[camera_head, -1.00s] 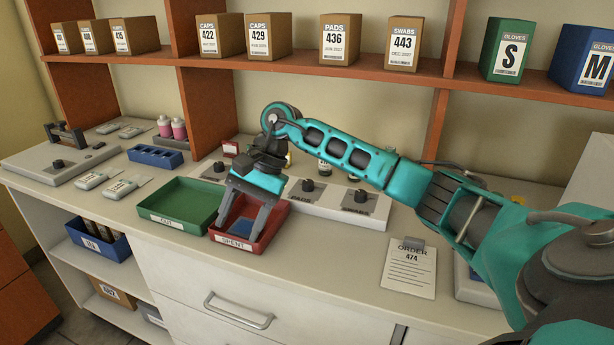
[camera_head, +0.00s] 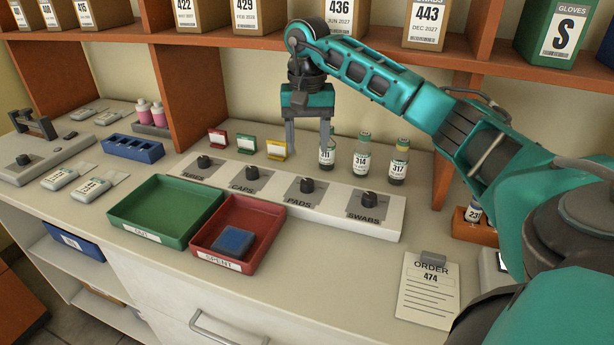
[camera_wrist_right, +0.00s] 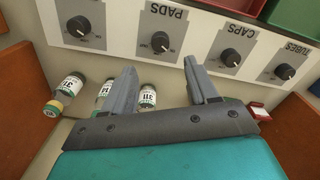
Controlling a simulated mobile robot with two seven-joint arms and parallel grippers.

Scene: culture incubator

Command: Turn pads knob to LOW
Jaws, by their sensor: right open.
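The pads knob (camera_head: 307,186) is a small black knob on the white control panel (camera_head: 359,222), on a grey plate labelled PADS, third from the left. It also shows upside down in the right wrist view (camera_wrist_right: 160,41). My right gripper (camera_head: 307,152) hangs fingers down just behind the panel, open and empty, above and behind the pads knob and not touching it. In the wrist view its two fingers (camera_wrist_right: 157,78) point towards the panel, between the pads and caps knobs. The knob's exact pointer setting is too small to tell. My left gripper is not in view.
Knobs for tubes (camera_head: 204,162), caps (camera_head: 250,173) and swabs (camera_head: 368,199) share the panel. Vials (camera_head: 361,157) stand behind it, one beside my right finger. A green tray (camera_head: 163,207) and a red tray (camera_head: 263,212) holding a blue block sit in front. A shelf is above.

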